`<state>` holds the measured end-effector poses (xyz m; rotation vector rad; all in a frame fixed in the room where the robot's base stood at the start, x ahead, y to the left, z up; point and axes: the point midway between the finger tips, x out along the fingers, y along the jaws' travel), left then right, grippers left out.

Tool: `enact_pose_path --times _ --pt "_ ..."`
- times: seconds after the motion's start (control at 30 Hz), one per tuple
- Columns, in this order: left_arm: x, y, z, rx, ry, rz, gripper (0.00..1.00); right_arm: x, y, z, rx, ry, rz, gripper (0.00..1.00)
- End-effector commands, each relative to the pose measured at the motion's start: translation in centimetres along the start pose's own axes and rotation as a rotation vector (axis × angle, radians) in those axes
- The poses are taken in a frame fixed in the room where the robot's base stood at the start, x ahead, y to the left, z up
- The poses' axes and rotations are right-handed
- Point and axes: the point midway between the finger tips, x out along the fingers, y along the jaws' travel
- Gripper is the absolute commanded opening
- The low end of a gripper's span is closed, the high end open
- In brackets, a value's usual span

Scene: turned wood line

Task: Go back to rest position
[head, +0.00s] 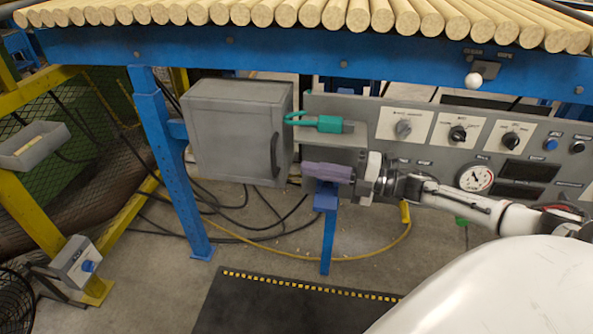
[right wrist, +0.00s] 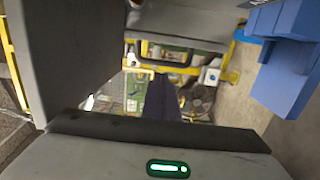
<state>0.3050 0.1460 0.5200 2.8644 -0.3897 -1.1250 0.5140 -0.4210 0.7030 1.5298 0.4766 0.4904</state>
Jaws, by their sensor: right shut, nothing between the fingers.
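My right gripper (head: 308,170) reaches in from the right in the head view, its purple fingers pointing left. The fingers are together with nothing between them. It is in front of the left end of the grey control panel (head: 375,152), just right of the grey box (head: 235,130). In the right wrist view the closed purple fingers (right wrist: 162,82) show in the middle, with no object at the tips. My left gripper is in neither view.
A teal-handled tool (head: 325,123) lies on the panel's ledge above my right gripper. A blue bracket (head: 326,195) stands just below it. Round wooden rods (head: 310,14) lie across the blue beam (head: 320,52) above. Cables lie on the floor; a dark mat (head: 285,305) is in front.

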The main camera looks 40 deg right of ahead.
Motion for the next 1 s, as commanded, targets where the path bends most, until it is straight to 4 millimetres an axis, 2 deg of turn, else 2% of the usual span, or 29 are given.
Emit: enact_pose_path --times 0.1,0.2,0.47,0.57,0.77,0.9,1.0 --pt "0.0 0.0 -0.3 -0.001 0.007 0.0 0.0 -1.2 -0.1 0.8 0.001 -0.001 -0.002 0.0" --pt "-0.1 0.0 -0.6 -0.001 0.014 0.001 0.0 -1.6 0.0 1.1 0.002 0.0 -0.001 0.0" --pt "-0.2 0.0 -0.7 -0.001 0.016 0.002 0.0 -1.6 -0.1 1.0 0.005 -0.001 -0.001 0.0" --pt "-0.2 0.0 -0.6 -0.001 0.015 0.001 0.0 -1.1 -0.8 0.7 0.032 -0.021 -0.005 0.0" --pt "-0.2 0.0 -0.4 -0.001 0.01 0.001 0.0 1.9 -4.7 -1.8 0.221 -0.175 -0.045 0.0" --pt "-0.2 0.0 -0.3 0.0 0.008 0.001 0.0 3.5 -7.9 -4.3 0.408 -0.33 -0.095 0.0" --pt "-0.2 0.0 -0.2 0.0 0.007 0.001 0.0 3.9 -9.9 -6.5 0.543 -0.441 -0.137 0.0"
